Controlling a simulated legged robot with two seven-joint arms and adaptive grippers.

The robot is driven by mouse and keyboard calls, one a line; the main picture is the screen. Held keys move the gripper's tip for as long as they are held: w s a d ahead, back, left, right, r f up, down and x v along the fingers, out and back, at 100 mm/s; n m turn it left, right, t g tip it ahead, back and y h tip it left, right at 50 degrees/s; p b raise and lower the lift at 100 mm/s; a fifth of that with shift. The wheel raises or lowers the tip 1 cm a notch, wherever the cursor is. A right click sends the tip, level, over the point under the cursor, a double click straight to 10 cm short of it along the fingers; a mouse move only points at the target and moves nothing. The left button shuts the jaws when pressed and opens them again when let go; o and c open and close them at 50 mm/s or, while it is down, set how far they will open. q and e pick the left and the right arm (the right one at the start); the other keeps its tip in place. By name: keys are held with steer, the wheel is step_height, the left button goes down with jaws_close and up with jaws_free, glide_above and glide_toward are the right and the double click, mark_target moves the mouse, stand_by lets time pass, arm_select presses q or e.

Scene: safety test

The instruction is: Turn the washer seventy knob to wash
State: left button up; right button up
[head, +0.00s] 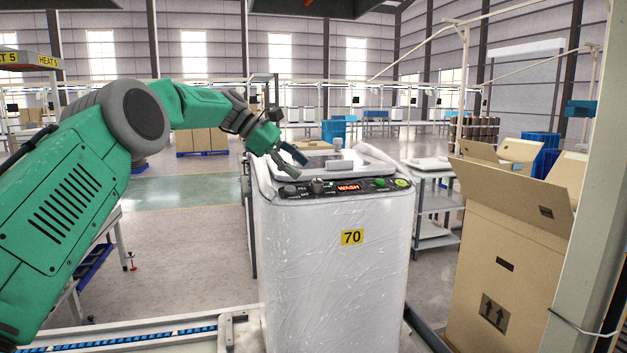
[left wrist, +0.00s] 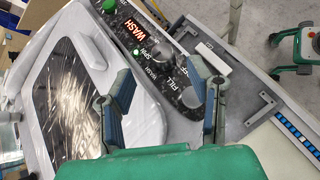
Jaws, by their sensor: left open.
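The washer (head: 330,270) is a white wrapped cabinet with a yellow 70 label (head: 352,237). Its dark top panel carries a red display (head: 348,188) reading WASH. Left of the display are a dark selector knob (head: 317,186) and a round knob (head: 288,190) at the corner. My left gripper (head: 298,165) is open and empty, above the panel's left end. In the left wrist view its fingers (left wrist: 152,85) are spread above the panel, with FILL, WASH and SPIN lettering between them. The selector knob (left wrist: 149,42) shows beyond the fingertips. My right gripper does not show.
A large open cardboard box (head: 510,260) stands right of the washer, near a pale post (head: 582,190). A metal table (head: 435,205) is behind it. The floor (head: 195,245) left of the washer has free room.

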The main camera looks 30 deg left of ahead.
arm_select(q)
steer(key=v, duration=0.5)
steer(key=shift+a+f, duration=0.1)
steer(key=shift+a, duration=0.4)
steer(key=shift+d, duration=0.1)
